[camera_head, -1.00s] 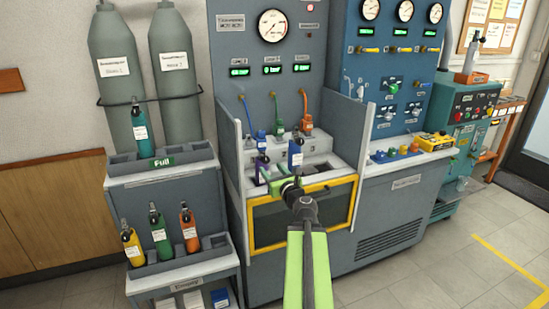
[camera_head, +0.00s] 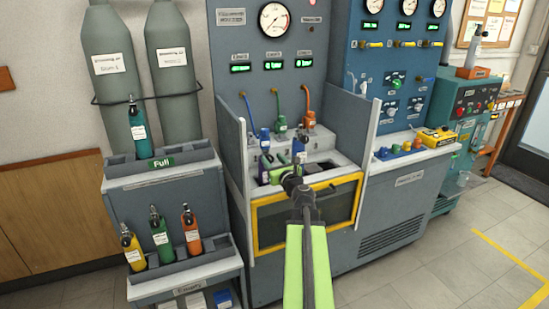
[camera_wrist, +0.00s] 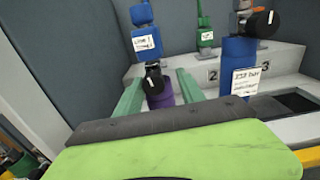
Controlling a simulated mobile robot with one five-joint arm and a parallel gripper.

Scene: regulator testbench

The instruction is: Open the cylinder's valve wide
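A purple cylinder (camera_head: 264,172) stands in the bench bay at the left slot; it also shows in the wrist view (camera_wrist: 160,99), with a black valve knob (camera_wrist: 153,82) facing me. A blue regulator (camera_wrist: 146,40) labelled as a line sits above and behind it; I cannot tell whether they are joined. My gripper (camera_head: 279,176) is in front of the bay. In the wrist view its two green fingers (camera_wrist: 158,84) are apart, one on each side of the knob; I cannot tell whether they touch it. The gripper body hides the purple cylinder's lower part.
A blue cylinder (camera_wrist: 238,62) with a pressure label and black knob stands close to the right. Side panels (camera_head: 351,130) flank the bay. Several small cylinders stand on the rack (camera_head: 188,262) at left. Floor (camera_head: 430,270) at front right is clear.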

